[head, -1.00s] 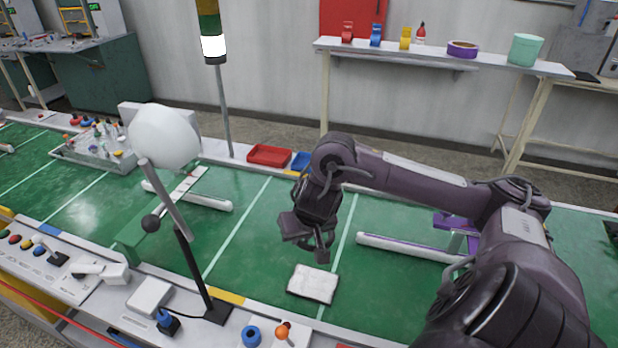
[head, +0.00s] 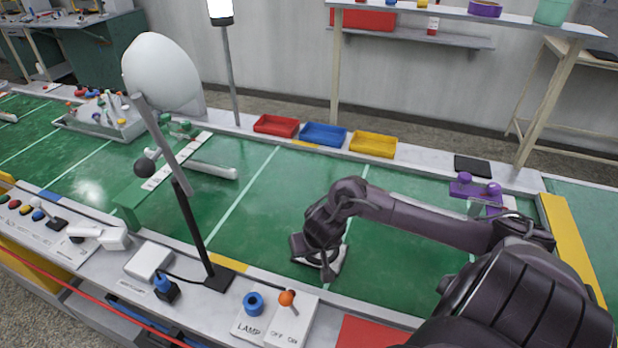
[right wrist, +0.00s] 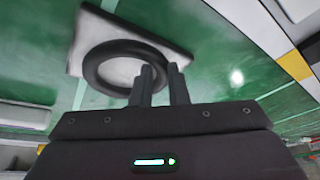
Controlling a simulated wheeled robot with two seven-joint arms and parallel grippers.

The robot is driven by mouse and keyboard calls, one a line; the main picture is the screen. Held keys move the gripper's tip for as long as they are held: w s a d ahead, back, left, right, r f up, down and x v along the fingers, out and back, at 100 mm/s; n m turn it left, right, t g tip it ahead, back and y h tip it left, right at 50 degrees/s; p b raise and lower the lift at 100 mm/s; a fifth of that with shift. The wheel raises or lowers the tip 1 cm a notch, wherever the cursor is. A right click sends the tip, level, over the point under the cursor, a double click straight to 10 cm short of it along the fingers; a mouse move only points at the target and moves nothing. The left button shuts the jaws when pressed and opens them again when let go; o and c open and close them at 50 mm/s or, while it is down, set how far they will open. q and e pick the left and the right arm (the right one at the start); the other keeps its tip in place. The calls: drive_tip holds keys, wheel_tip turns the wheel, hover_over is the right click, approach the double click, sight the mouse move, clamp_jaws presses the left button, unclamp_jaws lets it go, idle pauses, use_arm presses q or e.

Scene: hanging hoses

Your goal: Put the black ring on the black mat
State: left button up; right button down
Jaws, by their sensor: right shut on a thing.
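The black ring (right wrist: 90,70) shows in the right wrist view in front of a white square pad (right wrist: 88,38). My right gripper (right wrist: 160,70) is shut on the ring's edge. In the head view my right gripper (head: 326,272) is low over the green surface and covers much of the white pad (head: 338,262). I cannot tell whether the ring touches the pad. The black mat (head: 472,166) lies flat on the pale ledge at the back right, well away from the gripper. My left gripper is not in view.
Red (head: 276,125), blue (head: 323,134) and yellow (head: 373,144) trays line the back ledge. A purple fixture (head: 476,189) stands just before the mat. A lamp with a white shade (head: 162,75) stands left. Green surface between gripper and trays is clear.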

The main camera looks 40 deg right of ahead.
drive_tip(key=shift+f, duration=0.15)
drive_tip(key=c, duration=1.4)
unclamp_jaws()
drive_tip(key=p+v, duration=0.4)
drive_tip(key=v, duration=0.8)
